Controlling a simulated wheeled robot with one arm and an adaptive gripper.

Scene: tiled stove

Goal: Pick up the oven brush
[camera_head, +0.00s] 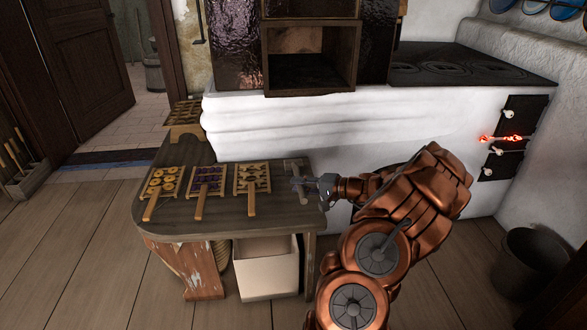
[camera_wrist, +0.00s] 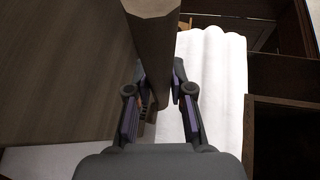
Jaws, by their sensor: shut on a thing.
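The oven brush (camera_head: 297,172) is at the right end of the wooden bench, a slim wooden piece with a pale handle pointing toward the front edge. My gripper (camera_head: 310,187) reaches it from the right, low over the bench top. In the wrist view my gripper (camera_wrist: 160,78) has its two fingers on either side of a brown wooden part of the brush (camera_wrist: 152,30), shut on it. The fingers and wrist hide part of the brush. I cannot tell whether it is clear of the bench.
A white box (camera_head: 266,271) stands beneath. The white stove (camera_head: 290,130) rises behind. A dark bucket (camera_head: 530,262) stands at right.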

